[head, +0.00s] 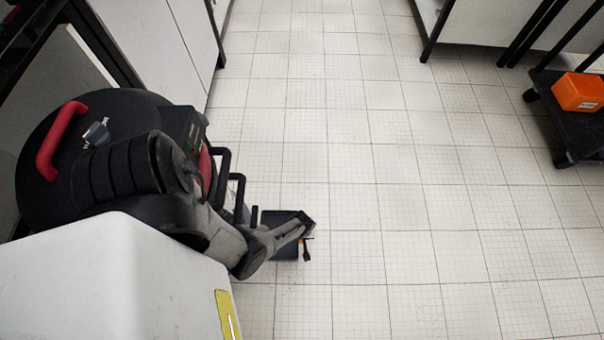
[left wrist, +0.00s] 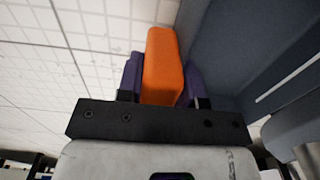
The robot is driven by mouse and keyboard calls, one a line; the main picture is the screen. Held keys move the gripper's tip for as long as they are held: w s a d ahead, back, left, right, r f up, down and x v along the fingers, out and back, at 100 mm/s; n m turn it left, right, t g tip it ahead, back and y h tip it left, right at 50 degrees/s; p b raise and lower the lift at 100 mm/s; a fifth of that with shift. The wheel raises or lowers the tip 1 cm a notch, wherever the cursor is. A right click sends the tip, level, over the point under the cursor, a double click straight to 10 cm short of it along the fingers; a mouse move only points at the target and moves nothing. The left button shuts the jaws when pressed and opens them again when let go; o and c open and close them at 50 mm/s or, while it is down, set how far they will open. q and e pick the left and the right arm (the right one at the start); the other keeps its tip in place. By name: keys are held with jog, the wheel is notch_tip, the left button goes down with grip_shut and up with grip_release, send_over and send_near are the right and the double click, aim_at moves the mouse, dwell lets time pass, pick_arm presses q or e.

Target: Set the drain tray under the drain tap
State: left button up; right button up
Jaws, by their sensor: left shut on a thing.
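My left gripper (head: 304,236) reaches in from the left over the floor. In the left wrist view its two purple fingers (left wrist: 161,85) are shut on an orange grip (left wrist: 163,65). A dark blue-grey body (left wrist: 235,45), which looks like the drain tray, lies right beside the grip. In the head view the dark tray (head: 283,246) shows partly behind the gripper; its height above the floor is hard to tell. I cannot make out the drain tap; my arm covers much of that area. My right gripper is not in view.
A round black machine lid (head: 75,165) with a red handle (head: 57,142) stands at the left, with black bar-like frames (head: 238,190) beside it. An orange box (head: 577,92) sits on a dark wheeled cart (head: 570,125) at the right.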

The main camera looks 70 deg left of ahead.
pick_arm(q)
jog(key=shift+f, duration=0.1)
jog(key=o, duration=1)
notch_tip(320, 180, up, 12)
jog(key=p, duration=0.9)
jog(key=shift+p, duration=0.35)
jog(key=shift+a, duration=0.1)
